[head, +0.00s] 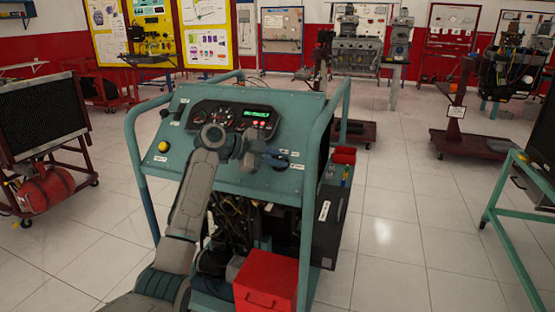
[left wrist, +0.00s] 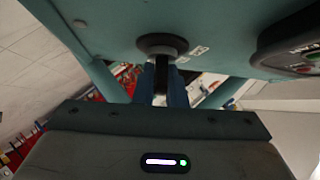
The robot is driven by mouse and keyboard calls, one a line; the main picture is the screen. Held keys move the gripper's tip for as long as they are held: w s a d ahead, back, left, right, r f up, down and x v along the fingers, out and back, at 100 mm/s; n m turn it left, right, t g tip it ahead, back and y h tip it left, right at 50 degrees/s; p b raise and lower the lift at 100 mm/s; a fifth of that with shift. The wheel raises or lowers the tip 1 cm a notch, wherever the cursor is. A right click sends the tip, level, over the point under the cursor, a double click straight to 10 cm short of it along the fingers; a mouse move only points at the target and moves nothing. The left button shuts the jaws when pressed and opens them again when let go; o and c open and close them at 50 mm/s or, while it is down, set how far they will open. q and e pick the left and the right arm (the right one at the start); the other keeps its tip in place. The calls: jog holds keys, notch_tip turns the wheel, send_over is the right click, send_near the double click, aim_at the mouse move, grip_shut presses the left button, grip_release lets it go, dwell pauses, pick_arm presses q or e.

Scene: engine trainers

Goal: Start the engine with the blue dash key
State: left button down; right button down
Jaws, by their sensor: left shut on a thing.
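The teal engine trainer (head: 185,165) stands in front of me with a sloped dash panel of gauges and a lit green display (head: 257,114). My left gripper (head: 272,157) is at the right part of the panel, beside a round black switch (head: 283,165). In the left wrist view, the gripper (left wrist: 161,92) is shut on the dash key (left wrist: 161,75), a narrow dark piece between bluish sides. The key lines up with the round black switch (left wrist: 161,44); how deep it sits is hidden. My right gripper is not in view.
A yellow knob (head: 163,146) is at the panel's left. A red box (head: 266,281) sits low at the trainer's front. Teal tube rails (head: 311,180) flank the panel. A radiator stand (head: 40,115) is at left, a green-framed table (head: 500,205) at right. The tiled floor between is clear.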

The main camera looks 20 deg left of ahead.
pick_arm(q)
jog(key=shift+f, duration=0.1)
jog(key=c, duration=1.5)
grip_release()
jog(key=v, duration=1)
jog(key=shift+s+a+r, duration=0.2)
jog(key=shift+a+r, duration=0.05)
jog(key=shift+a, duration=0.05)
